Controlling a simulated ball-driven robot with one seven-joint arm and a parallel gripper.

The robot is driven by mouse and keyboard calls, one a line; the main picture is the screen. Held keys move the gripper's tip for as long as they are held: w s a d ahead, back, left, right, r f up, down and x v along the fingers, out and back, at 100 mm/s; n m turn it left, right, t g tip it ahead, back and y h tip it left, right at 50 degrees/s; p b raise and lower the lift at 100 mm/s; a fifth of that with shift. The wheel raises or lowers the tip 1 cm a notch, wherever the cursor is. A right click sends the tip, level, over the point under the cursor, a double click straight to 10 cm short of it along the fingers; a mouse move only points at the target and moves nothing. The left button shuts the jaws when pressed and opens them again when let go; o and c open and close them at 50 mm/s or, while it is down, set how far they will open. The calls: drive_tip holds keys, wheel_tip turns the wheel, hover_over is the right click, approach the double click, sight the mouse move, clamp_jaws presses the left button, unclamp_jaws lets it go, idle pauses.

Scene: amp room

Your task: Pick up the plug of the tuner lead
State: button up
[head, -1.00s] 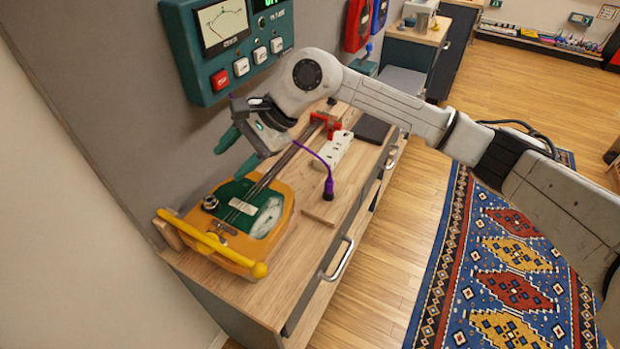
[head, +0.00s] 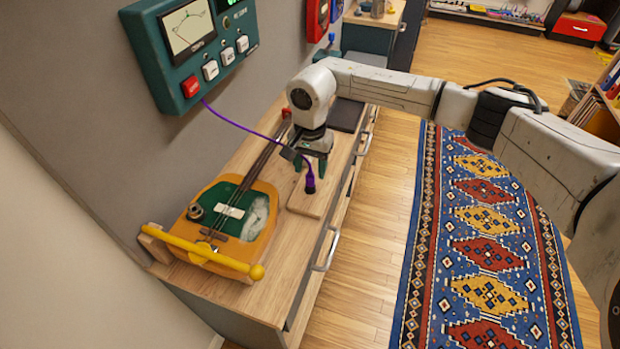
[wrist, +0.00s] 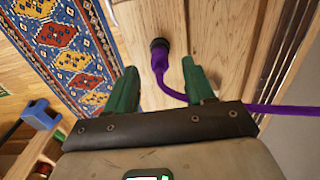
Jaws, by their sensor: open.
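The purple plug of the tuner lead (head: 310,184) has a black end and stands on a small wooden block (head: 302,204) on the bench. It also shows in the wrist view (wrist: 160,56), between and just beyond the fingertips. My gripper (head: 309,168) is above the plug, its green fingers open and empty. In the wrist view my gripper (wrist: 160,70) has one finger on each side of the plug; I cannot tell if either touches it. The purple lead (head: 243,125) runs to the teal tuner (head: 188,45) on the wall. In the wrist view the lead passes behind the right finger.
A yellow and green stringed instrument (head: 228,212) lies left of the plug, with a yellow bar (head: 200,250) across its near end. A dark flat item (head: 345,115) lies behind the gripper. The bench's right edge has handles (head: 327,250). A patterned rug (head: 480,225) lies right.

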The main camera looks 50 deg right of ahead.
sight(310, 172)
drive_tip(key=shift+f+p, duration=0.5)
drive_tip(key=shift+f, duration=1.7)
clamp_jaws()
